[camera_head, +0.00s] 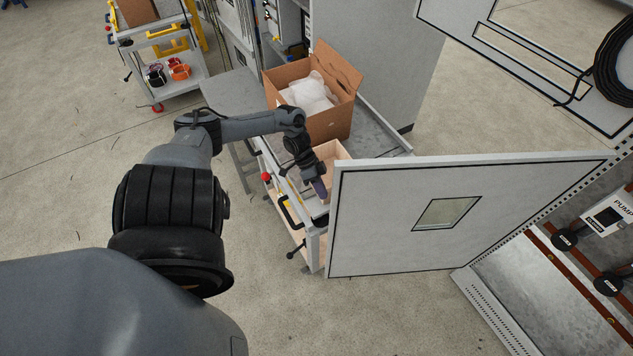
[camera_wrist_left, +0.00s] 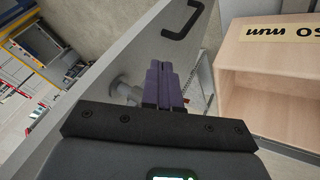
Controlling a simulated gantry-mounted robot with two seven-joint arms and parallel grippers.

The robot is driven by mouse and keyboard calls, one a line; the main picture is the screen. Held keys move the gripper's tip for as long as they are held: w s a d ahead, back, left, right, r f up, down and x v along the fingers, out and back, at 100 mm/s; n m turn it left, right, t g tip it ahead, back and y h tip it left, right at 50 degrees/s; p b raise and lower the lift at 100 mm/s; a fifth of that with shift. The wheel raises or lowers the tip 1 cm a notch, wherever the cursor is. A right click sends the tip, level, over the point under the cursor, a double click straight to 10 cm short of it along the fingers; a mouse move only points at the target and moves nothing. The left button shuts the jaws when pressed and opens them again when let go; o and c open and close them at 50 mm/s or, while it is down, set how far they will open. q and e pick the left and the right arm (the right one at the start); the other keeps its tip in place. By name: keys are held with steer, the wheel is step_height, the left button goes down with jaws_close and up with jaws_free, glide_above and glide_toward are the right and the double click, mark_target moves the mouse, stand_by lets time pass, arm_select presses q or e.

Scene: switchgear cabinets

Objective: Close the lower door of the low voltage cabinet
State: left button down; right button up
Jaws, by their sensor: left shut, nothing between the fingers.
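The lower door (camera_head: 390,225) of the cabinet is a grey panel with a small window, and it stands wide open in the head view. Its hinge side is at the right, by the open cabinet interior (camera_head: 510,285). My left gripper (camera_head: 321,190) points down just left of the door's free edge, over the cart. I cannot tell whether it touches the door. Its purple fingers are together and empty in the left wrist view (camera_wrist_left: 168,80). There, a grey panel with a black handle (camera_wrist_left: 185,20) lies beyond the fingers. My right gripper is not in view.
A cart (camera_head: 385,140) beside the door carries an open cardboard box (camera_head: 338,122) and a light wooden box, also in the left wrist view (camera_wrist_left: 265,75). The floor at lower middle is clear.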

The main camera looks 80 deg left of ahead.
arm_select(q)
steer(key=d+f+p, duration=0.2)
steer(key=d, duration=0.3)
steer(key=shift+w+d+f, duration=0.2)
steer(key=shift+d+f, duration=0.05)
steer(key=shift+d, duration=0.1)
steer(key=shift+d, duration=0.1)
